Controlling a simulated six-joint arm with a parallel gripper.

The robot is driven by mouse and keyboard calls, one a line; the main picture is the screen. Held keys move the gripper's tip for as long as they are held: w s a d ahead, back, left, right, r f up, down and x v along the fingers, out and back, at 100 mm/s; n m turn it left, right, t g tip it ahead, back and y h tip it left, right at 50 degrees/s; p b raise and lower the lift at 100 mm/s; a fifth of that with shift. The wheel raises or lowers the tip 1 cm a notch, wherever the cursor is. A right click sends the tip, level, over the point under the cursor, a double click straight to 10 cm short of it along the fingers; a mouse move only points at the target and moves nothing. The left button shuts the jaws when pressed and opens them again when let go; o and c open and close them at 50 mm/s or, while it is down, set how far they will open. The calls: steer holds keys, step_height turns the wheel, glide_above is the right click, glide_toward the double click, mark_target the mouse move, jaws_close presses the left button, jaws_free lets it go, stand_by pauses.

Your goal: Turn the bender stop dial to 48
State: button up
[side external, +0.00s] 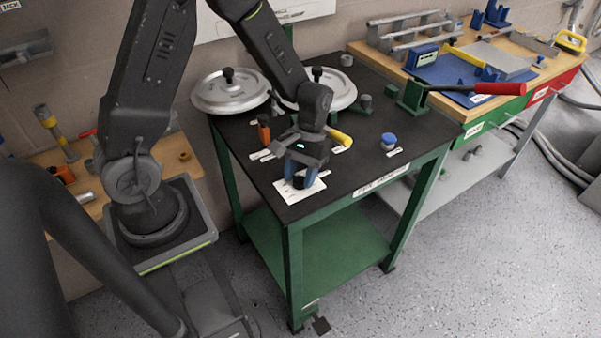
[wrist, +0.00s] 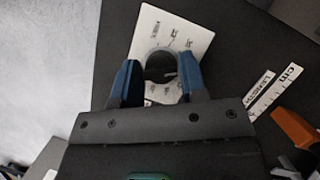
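The bender stop dial is a dark round knob (wrist: 160,66) on a white plate (wrist: 185,38) with printed marks; the marks are too small to read. In the side view the plate (side external: 288,192) lies at the front corner of the black-topped green table. My gripper (wrist: 158,66) points down over the plate, its two blue fingers on either side of the knob. It also shows in the side view (side external: 300,178). The fingers are apart, with a thin gap visible at the left one; contact at the right one is unclear. The fingers and wrist hide part of the plate.
An orange-handled item (side external: 263,131), a yellow-handled item (side external: 340,137) and a blue-topped knob (side external: 388,139) stand on the table. Two silver discs (side external: 230,95) lie at the back. A red-handled bender (side external: 480,89) stands at the right. A cm scale (wrist: 274,92) lies beside the plate.

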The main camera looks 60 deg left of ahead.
steer(key=o, duration=0.3)
steer(key=shift+o, duration=0.2)
steer(key=v, duration=1.4)
step_height(320, 180, up, 7)
steer(key=m+t+y, duration=0.2)
steer(key=m+t, duration=0.1)
steer(key=t, duration=0.1)
glide_above(292, 188)
steer(key=s+d+r+m+t, duration=0.1)
steer(key=s+r+m+t, duration=0.2)
steer(key=s+t, duration=0.2)
steer(key=s, duration=0.3)
steer(key=shift+s+d+t, duration=0.15)
steer(key=shift+d+t, duration=0.15)
